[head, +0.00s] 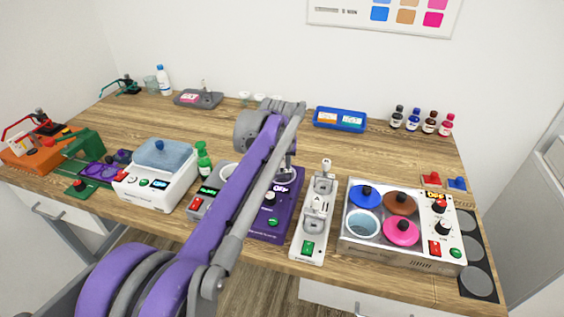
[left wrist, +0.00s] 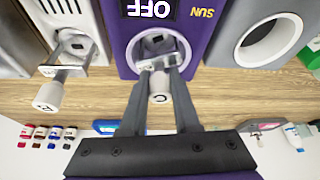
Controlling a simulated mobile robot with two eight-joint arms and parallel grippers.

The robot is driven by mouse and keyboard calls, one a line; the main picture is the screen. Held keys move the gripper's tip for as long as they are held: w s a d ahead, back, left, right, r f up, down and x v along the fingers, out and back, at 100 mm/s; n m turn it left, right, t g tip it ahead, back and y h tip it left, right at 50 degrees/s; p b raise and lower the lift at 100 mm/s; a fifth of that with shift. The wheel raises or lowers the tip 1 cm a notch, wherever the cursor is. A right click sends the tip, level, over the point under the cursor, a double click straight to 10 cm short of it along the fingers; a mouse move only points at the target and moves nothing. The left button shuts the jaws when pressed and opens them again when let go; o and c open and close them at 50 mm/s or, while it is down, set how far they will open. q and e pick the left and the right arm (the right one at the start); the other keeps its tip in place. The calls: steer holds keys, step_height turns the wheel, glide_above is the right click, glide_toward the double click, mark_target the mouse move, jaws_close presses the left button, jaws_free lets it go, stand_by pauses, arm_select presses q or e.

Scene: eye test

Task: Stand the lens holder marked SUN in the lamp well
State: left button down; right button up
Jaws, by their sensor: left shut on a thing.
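My left gripper (left wrist: 161,72) is shut on a small grey holder with a white round knob (left wrist: 159,98). The knob carries a dark mark that I cannot read surely. The holder is in line with the grey ring-shaped well (left wrist: 133,48) of a purple unit (left wrist: 200,15); I cannot tell whether it is seated or just above. The unit's face reads OFF and SUN. In the head view the purple unit (head: 268,222) is partly hidden by my left arm, and the gripper (head: 287,172) shows near its back. My right gripper is not in view.
A white unit (head: 312,225) with a similar white-knobbed piece (head: 326,164) stands close on the right. A grey unit (head: 197,207) with a round opening stands left. Farther right is a box with coloured lids (head: 385,250). Bare wood (head: 385,150) lies behind.

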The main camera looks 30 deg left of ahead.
arm_select(q)
steer(key=shift+f, duration=0.1)
steer(key=shift+c, duration=1.2)
jaws_free()
steer(key=shift+r+p, duration=2.45)
steer(key=shift+r, duration=0.65)
